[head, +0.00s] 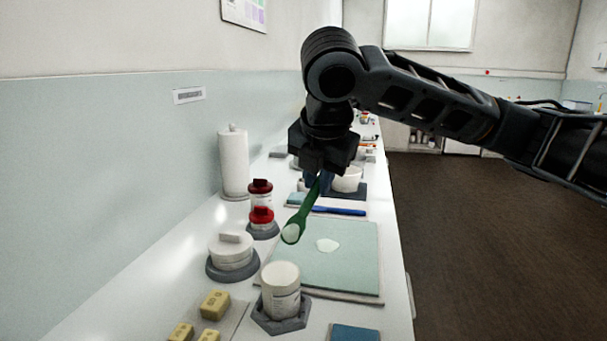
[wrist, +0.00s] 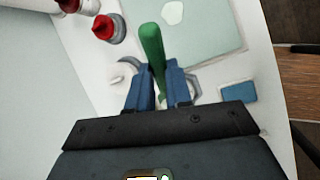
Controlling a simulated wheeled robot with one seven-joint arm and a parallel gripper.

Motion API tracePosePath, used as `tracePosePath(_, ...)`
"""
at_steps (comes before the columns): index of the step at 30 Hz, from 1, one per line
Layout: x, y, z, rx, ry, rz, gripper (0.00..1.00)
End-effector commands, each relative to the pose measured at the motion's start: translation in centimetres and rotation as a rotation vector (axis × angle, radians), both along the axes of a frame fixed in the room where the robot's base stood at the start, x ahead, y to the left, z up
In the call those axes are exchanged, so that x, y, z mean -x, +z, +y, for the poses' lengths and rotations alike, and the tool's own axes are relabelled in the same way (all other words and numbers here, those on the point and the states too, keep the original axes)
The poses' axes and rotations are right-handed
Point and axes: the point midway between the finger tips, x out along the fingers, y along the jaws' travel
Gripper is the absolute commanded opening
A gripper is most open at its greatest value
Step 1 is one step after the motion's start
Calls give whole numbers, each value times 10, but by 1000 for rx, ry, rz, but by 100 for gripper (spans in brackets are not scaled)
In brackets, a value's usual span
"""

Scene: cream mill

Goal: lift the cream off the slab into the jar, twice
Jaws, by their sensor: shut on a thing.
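My gripper (head: 318,182) is shut on a green spatula (head: 303,212) that slants down to the left; the blue fingers also show in the wrist view (wrist: 158,72) around its green handle (wrist: 151,42). A patch of white cream (head: 327,245) lies on the slab, and shows in the wrist view (wrist: 173,12). The white jar (head: 280,292) stands upright in a grey hexagonal holder in front of the slab. I cannot tell what is inside it.
A white lid-like piece with a knob (head: 231,250) sits on a grey ring left of the jar. Red-capped containers (head: 261,205) and a paper roll (head: 233,160) stand along the wall. Yellow blocks (head: 214,304) and a blue pad (head: 355,333) lie near the front.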

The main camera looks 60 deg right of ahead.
Motion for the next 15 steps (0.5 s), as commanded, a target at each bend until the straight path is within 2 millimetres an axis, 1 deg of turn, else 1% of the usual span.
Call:
tracePosePath(5, 0, -10, 0, 0, 0, 0, 0)
tracePosePath(15, 0, -38, 0, 0, 0, 1, 0)
